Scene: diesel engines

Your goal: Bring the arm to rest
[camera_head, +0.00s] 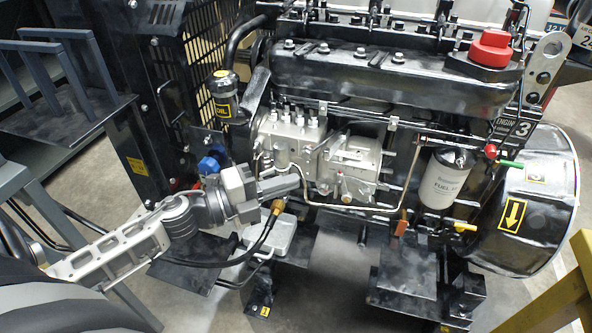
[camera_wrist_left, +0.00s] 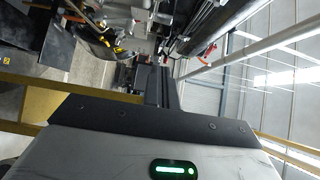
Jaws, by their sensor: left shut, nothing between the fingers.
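My left arm (camera_head: 110,250) comes in from the lower left of the head view and reaches up to the engine. Its gripper (camera_head: 296,183) is shut and empty, pointing right, in front of the silver injection pump (camera_head: 290,140). I cannot tell whether the fingertips touch anything there. In the left wrist view the shut dark fingers (camera_wrist_left: 160,86) stick up from the grey gripper body. My right gripper does not show in either view.
The black diesel engine (camera_head: 380,80) fills the middle, with a red cap (camera_head: 492,48), a white fuel filter (camera_head: 444,182) and a black drum (camera_head: 535,205). A brass fitting with a black hose (camera_head: 262,235) lies just below the gripper. Yellow rails (camera_head: 560,310) stand at lower right.

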